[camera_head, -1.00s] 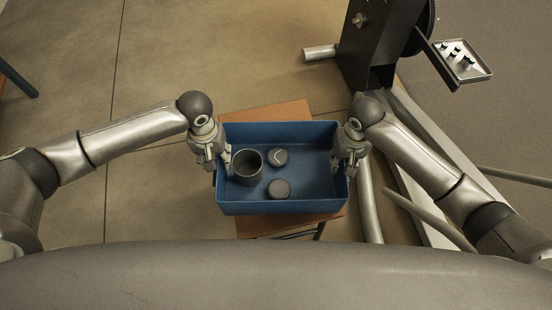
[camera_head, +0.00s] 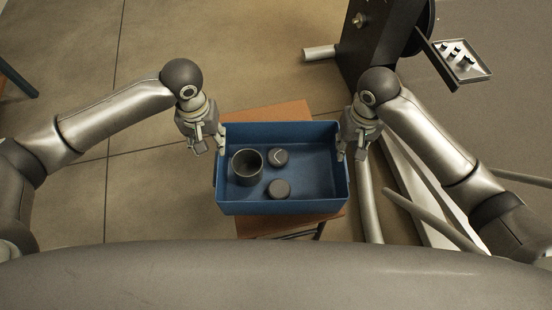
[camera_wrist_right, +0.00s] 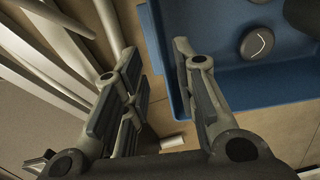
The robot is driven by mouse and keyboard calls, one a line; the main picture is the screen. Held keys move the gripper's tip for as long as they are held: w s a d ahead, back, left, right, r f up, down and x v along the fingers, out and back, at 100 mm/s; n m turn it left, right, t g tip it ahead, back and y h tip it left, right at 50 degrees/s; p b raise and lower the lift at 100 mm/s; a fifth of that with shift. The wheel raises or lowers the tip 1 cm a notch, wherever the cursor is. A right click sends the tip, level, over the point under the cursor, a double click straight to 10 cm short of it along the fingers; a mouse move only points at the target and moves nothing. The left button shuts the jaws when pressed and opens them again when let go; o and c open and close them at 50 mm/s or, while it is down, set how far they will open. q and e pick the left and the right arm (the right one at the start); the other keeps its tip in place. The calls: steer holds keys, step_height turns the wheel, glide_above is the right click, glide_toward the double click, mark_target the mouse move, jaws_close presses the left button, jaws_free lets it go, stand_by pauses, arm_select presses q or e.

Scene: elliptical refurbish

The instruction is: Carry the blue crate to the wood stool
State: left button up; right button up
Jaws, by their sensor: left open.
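The blue crate (camera_head: 318,178) sits upright on the orange-brown wood stool (camera_head: 268,114), whose top shows behind and in front of it. The crate holds a dark cup (camera_head: 247,167) and two dark round pieces (camera_head: 279,157) (camera_head: 280,189). My left gripper (camera_head: 209,143) is open at the crate's left wall, near its far corner; whether it touches is unclear. My right gripper (camera_head: 349,150) is at the right wall. In the right wrist view, my right gripper (camera_wrist_right: 155,80) is open, with one finger over the crate's inside and the other outside; the crate wall (camera_wrist_right: 180,103) lies between them.
A black machine (camera_head: 368,48) with a small tray (camera_head: 462,62) stands behind to the right. Grey metal bars (camera_head: 369,205) lie close beside the crate's right side. The tiled floor (camera_head: 150,80) to the left is mostly clear.

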steer(key=shift+r, duration=1.9)
steer(key=shift+s, duration=0.1)
